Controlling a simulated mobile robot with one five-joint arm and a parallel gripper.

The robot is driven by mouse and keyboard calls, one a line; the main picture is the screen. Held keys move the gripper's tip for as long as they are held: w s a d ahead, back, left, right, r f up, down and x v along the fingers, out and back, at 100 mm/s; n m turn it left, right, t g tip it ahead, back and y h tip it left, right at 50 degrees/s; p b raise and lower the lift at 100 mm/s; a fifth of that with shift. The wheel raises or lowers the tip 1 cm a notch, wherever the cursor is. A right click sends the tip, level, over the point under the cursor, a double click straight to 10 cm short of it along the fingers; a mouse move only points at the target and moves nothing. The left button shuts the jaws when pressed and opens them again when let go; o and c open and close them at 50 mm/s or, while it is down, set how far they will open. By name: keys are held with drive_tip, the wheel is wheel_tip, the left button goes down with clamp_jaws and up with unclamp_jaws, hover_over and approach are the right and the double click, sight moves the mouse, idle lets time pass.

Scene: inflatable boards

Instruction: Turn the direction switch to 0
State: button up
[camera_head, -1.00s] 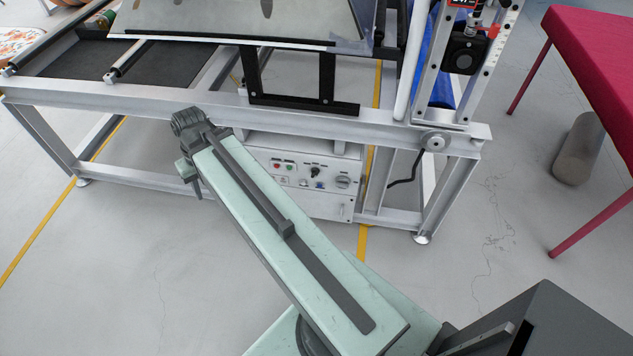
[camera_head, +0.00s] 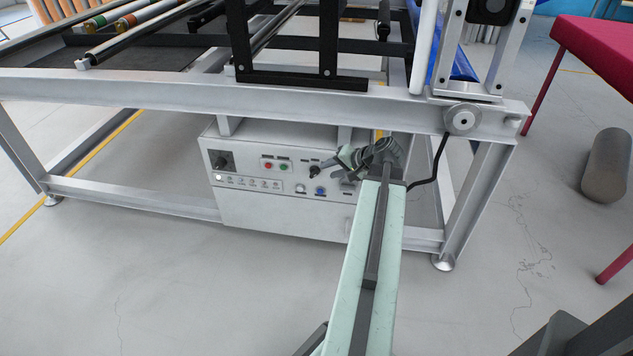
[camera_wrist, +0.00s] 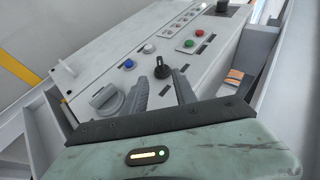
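A white control box (camera_head: 285,210) hangs under the frame; it also shows in the wrist view (camera_wrist: 120,45). A black rotary switch (camera_wrist: 161,68) with a small pale mark is on its panel and shows in the head view (camera_head: 316,170). Its lettering is too small to read, so I cannot confirm it is the direction switch or its setting. My gripper (camera_wrist: 160,79) is open and empty, its two dark fingers apart and pointing at this switch. The tips appear just short of it; contact cannot be told. In the head view my gripper (camera_head: 343,163) is right of the switch.
A large grey knob (camera_wrist: 105,98) sits left of my fingers in the wrist view. The frame's metal beam (camera_head: 200,94) runs above the box.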

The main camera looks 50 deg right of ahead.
sight(317, 174)
drive_tip(key=b+x, duration=0.4)
drive_tip(key=x, duration=0.3)
drive_tip(key=shift+s+f+b, duration=0.15)
drive_tip(key=shift+b, duration=0.15)
drive_tip(key=shift+w+f, duration=0.15)
drive_tip(key=shift+w, duration=0.3)
drive_tip(key=shift+a, duration=0.1)
drive_tip(key=shift+c, duration=0.3)
